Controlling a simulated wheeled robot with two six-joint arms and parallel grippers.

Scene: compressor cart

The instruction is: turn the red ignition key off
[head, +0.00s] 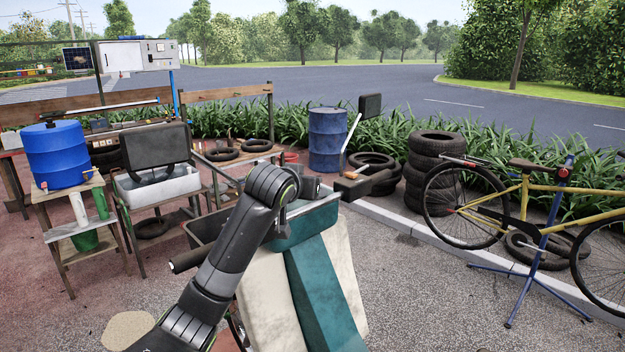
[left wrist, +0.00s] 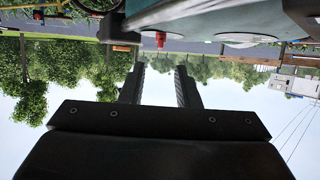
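The compressor cart, with a teal top (head: 308,226) and cream and teal sides, stands right in front of me in the head view. In the left wrist view, which is upside down, its teal body (left wrist: 195,18) runs along the top edge. A small red key (left wrist: 160,37) sticks out from it. My left gripper (left wrist: 160,70) is open and empty, its two dark fingers apart, with the key in line with the gap beyond the fingertips. In the head view my left arm hides part of the cart, and the key cannot be made out. My right gripper is not in view.
A black cart grip (head: 187,260) is left of my arm. A small table with a blue drum (head: 57,155) stands at the left, a yellow bicycle (head: 520,190) on a stand at the right. Stacked tires (head: 435,165) and a blue barrel (head: 327,140) are behind.

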